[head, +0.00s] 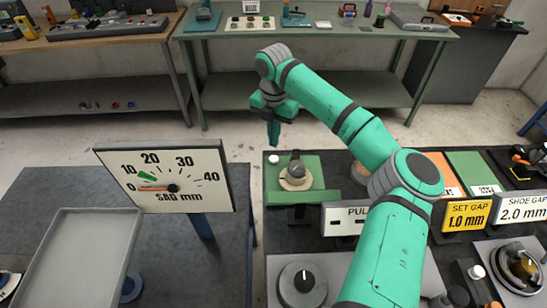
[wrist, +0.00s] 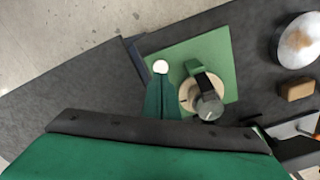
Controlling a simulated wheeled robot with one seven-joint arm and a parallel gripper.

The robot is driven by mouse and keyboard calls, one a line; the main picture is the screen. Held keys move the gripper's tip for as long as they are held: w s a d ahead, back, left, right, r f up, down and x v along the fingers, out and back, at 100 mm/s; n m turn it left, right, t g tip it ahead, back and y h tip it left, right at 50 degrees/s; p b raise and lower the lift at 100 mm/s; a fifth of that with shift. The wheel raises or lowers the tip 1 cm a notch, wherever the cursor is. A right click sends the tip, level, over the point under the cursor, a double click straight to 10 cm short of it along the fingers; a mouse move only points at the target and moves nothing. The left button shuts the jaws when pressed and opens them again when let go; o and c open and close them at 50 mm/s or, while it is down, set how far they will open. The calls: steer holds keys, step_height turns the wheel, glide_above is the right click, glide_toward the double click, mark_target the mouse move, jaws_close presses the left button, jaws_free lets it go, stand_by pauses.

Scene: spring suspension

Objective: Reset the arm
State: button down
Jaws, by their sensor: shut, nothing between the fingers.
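My arm is green with grey joints and reaches out over the dark bench in the head view. My gripper (head: 273,143) points down above the back edge of the green plate (head: 313,176). The gripper is shut with nothing in it; its fingers (wrist: 163,98) also show together in the wrist view. On the plate (wrist: 222,68) stands a round tan disc with a grey knob (wrist: 209,104) on top. A small white button (wrist: 160,67) sits on the plate beside the fingers in the wrist view. I cannot tell the exact height of the fingertips above the plate.
A dial gauge marked "SAG mm" (head: 165,172) stands left of the plate, its needle near 0. An empty grey tray (head: 82,262) lies at lower left. A sign "SET GAP 1.0 mm" (head: 466,216) and a grey knob box (head: 304,283) stand nearby. Workbenches line the back wall.

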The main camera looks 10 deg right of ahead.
steer(key=shift+s+d+r, duration=0.15)
steer(key=shift+r, duration=0.45)
